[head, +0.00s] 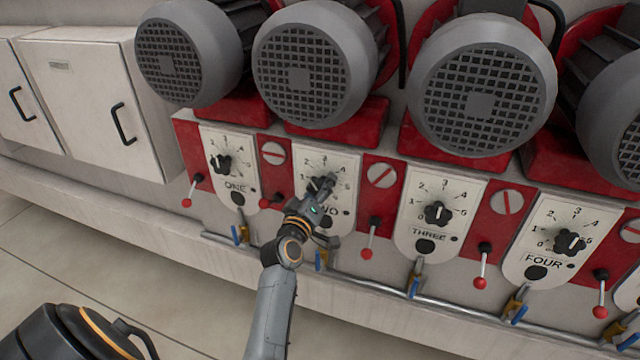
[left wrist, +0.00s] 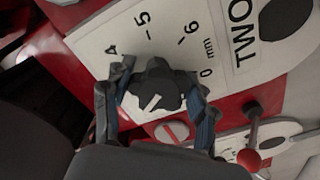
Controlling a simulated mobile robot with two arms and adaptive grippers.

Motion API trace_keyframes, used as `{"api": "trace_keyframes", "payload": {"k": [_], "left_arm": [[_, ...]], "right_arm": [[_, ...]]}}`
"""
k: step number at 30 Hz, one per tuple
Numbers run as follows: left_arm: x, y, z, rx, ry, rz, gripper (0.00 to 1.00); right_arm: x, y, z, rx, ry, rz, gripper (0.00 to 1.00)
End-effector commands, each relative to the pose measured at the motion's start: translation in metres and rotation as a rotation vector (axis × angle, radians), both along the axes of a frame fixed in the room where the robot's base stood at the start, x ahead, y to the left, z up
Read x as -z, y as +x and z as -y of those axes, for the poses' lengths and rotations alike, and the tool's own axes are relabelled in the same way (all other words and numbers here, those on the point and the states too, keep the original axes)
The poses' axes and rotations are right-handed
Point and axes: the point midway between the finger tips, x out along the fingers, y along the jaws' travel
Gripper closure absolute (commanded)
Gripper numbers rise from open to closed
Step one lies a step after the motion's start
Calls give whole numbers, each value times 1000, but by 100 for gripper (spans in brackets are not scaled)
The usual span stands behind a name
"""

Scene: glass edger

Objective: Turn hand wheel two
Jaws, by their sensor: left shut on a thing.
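Hand wheel two is a black lobed knob on the white dial plate marked TWO (head: 341,170), between plates ONE and THREE. In the head view my left gripper (head: 319,189) is at this knob and covers most of it. In the left wrist view the black knob (left wrist: 160,82), with a white pointer mark, sits between the two fingers of my left gripper (left wrist: 156,106). The fingers are closed on its sides. The figures 4, 5, 6 and 0 show beside it; the figure under the mark cannot be read. My right gripper is not in view.
Hand wheels one (head: 220,164), three (head: 438,214) and four (head: 568,242) sit on neighbouring plates. A red-balled lever (head: 367,252) hangs right of plate two. Grey motors (head: 312,68) jut out above. A pipe with blue-handled valves (head: 414,287) runs below.

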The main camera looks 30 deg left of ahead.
Motion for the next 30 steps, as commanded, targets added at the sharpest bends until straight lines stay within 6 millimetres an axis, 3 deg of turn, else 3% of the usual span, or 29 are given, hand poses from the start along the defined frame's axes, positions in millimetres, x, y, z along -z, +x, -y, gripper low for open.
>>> {"api": "trace_keyframes", "payload": {"k": [12,30], "left_arm": [[-2,0,0,-1,-244,59,74],[-1,0,0,-1,-303,75,74]], "right_arm": [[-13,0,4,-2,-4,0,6],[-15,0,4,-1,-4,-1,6]]}}
